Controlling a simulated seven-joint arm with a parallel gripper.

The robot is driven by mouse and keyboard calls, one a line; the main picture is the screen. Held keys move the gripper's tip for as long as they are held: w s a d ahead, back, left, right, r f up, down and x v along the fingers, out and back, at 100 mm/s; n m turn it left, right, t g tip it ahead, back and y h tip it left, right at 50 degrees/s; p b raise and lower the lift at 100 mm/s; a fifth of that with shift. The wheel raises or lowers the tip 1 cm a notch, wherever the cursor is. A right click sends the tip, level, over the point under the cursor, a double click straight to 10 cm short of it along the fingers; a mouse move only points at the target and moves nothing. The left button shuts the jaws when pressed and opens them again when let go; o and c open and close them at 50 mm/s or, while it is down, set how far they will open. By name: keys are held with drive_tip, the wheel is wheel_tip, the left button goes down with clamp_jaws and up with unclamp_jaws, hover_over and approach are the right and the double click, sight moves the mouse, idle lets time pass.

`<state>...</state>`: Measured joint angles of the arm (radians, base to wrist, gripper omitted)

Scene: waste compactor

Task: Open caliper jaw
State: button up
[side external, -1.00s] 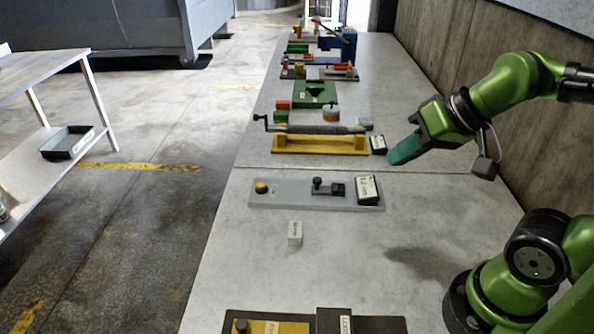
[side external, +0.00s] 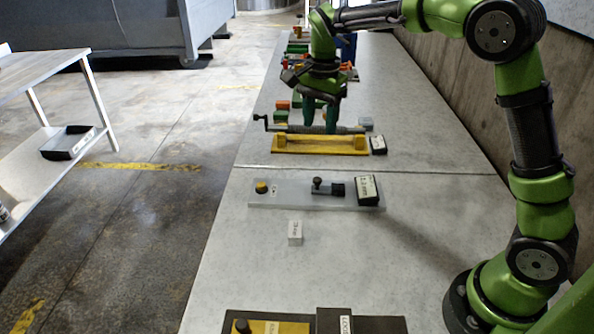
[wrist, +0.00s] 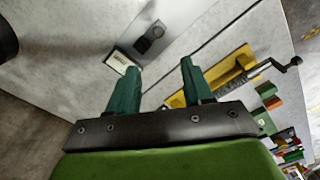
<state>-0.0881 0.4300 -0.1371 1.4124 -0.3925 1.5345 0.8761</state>
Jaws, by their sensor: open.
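The caliper fixture is a long grey plate (side external: 290,199) with a yellow knob (side external: 262,187) at its left and a small dark sliding jaw (side external: 328,188) with a knob near its right. A black block with a white reading label (side external: 368,188) is at its right end. In the wrist view the jaw (wrist: 150,39) and label (wrist: 118,61) show at the upper left. My gripper (side external: 319,117) points down, open and empty, with its teal fingers by the yellow fixture, farther back than the caliper. The fingers also show in the wrist view (wrist: 158,80).
A yellow base with a threaded rod and crank (side external: 320,147) stands behind the caliper. A small white labelled block (side external: 295,233) lies in front of it. Black and yellow fixtures (side external: 290,325) sit at the near edge. The table to the right is clear.

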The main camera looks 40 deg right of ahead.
sight(317, 179)
wheel_tip(317, 179, down, 16)
drive_tip(key=shift+r+m, duration=0.25)
drive_tip(key=shift+m, duration=0.85)
clamp_jaws()
